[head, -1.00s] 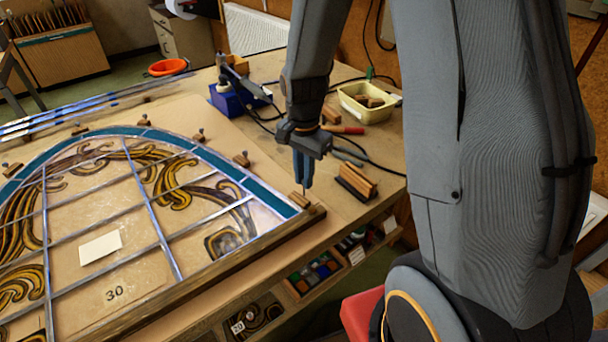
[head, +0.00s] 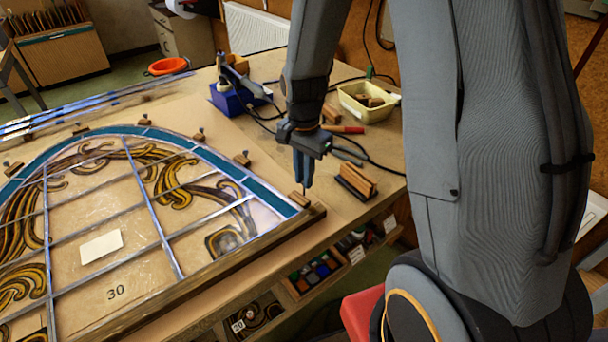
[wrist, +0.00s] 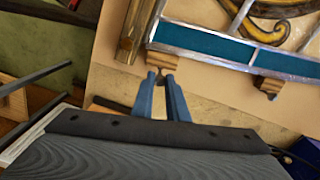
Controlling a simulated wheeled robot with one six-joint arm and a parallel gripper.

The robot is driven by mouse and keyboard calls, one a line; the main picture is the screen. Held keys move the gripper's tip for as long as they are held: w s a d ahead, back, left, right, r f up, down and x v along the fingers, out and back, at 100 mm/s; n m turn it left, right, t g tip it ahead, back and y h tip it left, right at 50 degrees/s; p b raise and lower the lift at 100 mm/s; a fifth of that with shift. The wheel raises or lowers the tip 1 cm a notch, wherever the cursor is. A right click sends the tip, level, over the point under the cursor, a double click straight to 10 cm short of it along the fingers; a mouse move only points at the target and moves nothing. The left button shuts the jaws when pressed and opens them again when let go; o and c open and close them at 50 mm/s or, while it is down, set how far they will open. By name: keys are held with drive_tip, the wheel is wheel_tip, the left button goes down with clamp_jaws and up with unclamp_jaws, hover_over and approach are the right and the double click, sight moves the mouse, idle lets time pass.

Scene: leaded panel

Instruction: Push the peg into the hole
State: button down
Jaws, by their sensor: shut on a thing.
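My gripper (head: 303,183) points down at the right corner of the leaded panel (head: 170,210), with its blue fingers shut. In the wrist view the gripper (wrist: 161,80) has a small dark peg (wrist: 161,72) between its fingertips. Only a little of the peg shows. The fingertips are just above or at a small wooden block (head: 299,200), which sits against the panel's teal border. In the wrist view this block (wrist: 163,60) is partly behind the fingers. The hole is hidden, and I cannot tell whether the peg's tip is in it.
Other wooden blocks with pegs, such as one (head: 242,159), line the arched border. A wooden batten (head: 200,276) runs along the panel's near edge. A grooved wooden block (head: 357,181), a red-handled tool (head: 345,129) and a cream tub (head: 368,102) stand to the right.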

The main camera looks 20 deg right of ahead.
drive_tip(key=shift+f+b, duration=0.5)
drive_tip(key=shift+f, duration=0.55)
drive_tip(key=c, duration=1.7)
unclamp_jaws()
drive_tip(key=shift+o, duration=0.2)
drive_tip(key=shift+r+b, duration=1.05)
drive_tip(key=shift+r, duration=2.85)
drive_tip(key=shift+s, duration=0.1)
